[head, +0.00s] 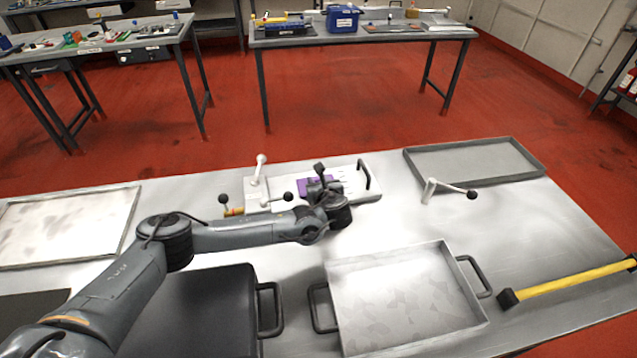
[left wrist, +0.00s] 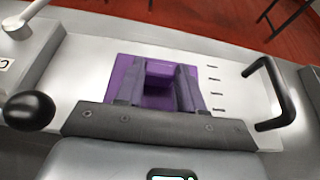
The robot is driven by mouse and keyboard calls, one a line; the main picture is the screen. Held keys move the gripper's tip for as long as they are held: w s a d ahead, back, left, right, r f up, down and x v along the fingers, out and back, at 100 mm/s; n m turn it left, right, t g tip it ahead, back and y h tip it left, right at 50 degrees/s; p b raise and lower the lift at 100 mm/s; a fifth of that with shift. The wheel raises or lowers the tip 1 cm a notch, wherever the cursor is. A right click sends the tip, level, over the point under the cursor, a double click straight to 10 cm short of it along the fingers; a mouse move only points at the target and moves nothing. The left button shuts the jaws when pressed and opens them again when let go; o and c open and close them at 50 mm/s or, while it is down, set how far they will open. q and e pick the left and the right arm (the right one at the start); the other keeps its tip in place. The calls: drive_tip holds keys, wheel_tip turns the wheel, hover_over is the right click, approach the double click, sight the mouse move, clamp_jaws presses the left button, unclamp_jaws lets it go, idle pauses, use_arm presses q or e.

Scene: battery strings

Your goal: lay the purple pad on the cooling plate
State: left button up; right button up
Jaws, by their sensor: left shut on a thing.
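The purple pad (head: 304,185) is a flat piece with a raised block on top. It lies at the cooling plate's surface, between the plate's left part and its marked lines; I cannot tell whether it fully touches. The cooling plate (head: 346,176) is a pale plate with a black handle on its right end. My left gripper (head: 322,185) is over the plate, its fingers shut on the pad's raised block. In the left wrist view the purple pad (left wrist: 126,74) shows around the fingers, on the white plate (left wrist: 235,100). My right gripper is not in view.
A grey tray (head: 475,160) and another lever (head: 445,189) are to the right. A metal tray with handles (head: 405,295) and a yellow bar (head: 570,281) lie in front. Bare table lies between.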

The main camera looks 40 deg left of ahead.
use_arm(q)
drive_tip(key=o, duration=1.1)
drive_tip(key=shift+f, duration=0.15)
drive_tip(key=shift+c, duration=0.2)
drive_tip(key=shift+r, duration=0.2)
drive_tip(key=shift+s+d+r, duration=0.15)
drive_tip(key=shift+d+r, duration=0.05)
drive_tip(key=shift+d, duration=0.05)
drive_tip(key=p+v, duration=0.3)
drive_tip(key=v, duration=0.8)
drive_tip(key=shift+s, duration=0.15)
drive_tip(key=shift+d+f, duration=0.1)
